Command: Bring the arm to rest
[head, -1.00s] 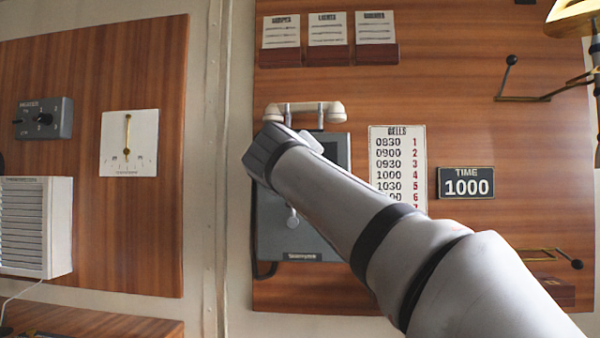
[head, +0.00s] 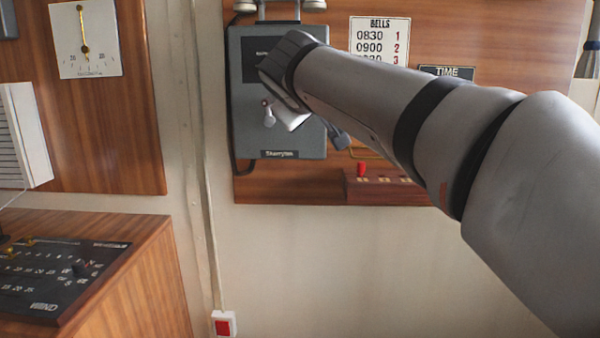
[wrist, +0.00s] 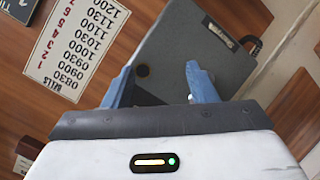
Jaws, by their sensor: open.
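My arm reaches in from the right in the head view, its wrist in front of a grey wall telephone box (head: 280,140). My gripper (wrist: 163,84) shows in the wrist view with its two blue fingers apart and nothing between them. The same grey box (wrist: 190,58) lies beyond the fingers there; I cannot tell how near they are. In the head view most of the gripper is hidden behind the wrist, with one bluish finger showing below the arm.
A white bells card (head: 380,38) and a time sign (head: 447,71) hang right of the box. Below them is a wooden ledge with a red knob (head: 361,170). A wind console (head: 50,275) stands lower left. A red switch (head: 223,323) sits low on the wall.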

